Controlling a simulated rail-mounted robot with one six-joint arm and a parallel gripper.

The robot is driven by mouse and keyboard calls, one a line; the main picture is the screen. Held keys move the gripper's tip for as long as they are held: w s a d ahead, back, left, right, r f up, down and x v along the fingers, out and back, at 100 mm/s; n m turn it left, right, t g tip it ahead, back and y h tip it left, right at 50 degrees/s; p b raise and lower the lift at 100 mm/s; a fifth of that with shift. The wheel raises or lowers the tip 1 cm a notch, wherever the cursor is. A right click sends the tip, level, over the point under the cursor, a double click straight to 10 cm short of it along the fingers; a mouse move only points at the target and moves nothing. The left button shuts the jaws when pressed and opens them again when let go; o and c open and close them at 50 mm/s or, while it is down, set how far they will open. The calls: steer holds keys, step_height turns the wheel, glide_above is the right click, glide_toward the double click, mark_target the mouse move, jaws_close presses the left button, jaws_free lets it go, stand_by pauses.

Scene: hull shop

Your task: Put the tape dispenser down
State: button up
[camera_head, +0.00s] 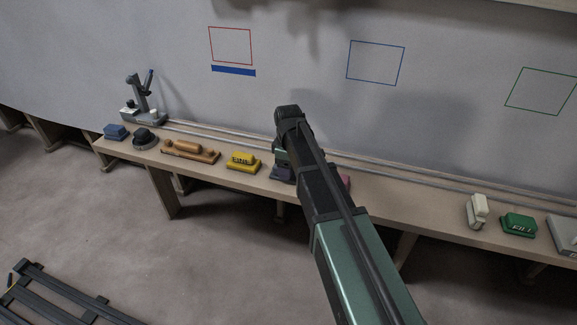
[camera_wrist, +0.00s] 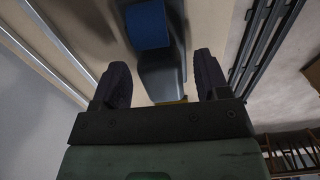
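The tape dispenser (camera_wrist: 162,72) has a grey body and a blue roll (camera_wrist: 147,25). In the wrist view it lies between the two fingers of my gripper (camera_wrist: 161,80), with a narrow gap visible on each side. The gripper looks open around it, and the dispenser seems to rest on the pale wooden bench top. In the head view my arm covers most of this spot. A dark shape (camera_head: 283,172) shows beside the arm at bench height; I cannot tell how much of it is gripper or dispenser.
The long wooden bench (camera_head: 400,203) holds a yellow block tool (camera_head: 243,161), an orange-brown tool (camera_head: 190,150), a dark round item (camera_head: 145,139), a green block (camera_head: 518,224) and a cream item (camera_head: 478,211). A pink item shows partly behind my arm. A blue strip (camera_head: 233,71) is on the wall.

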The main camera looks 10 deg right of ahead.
step_height(320, 180, up, 13)
steer(key=p, duration=1.3)
steer(key=s+m, duration=1.1)
steer(key=s, duration=1.1)
step_height(320, 180, up, 15)
steer(key=p, duration=1.4)
steer(key=shift+w+m+p, duration=0.15)
steer(key=shift+m+p, duration=0.15)
steer(key=shift+p, duration=0.1)
steer(key=shift+o, duration=0.4)
steer(key=shift+f, duration=0.1)
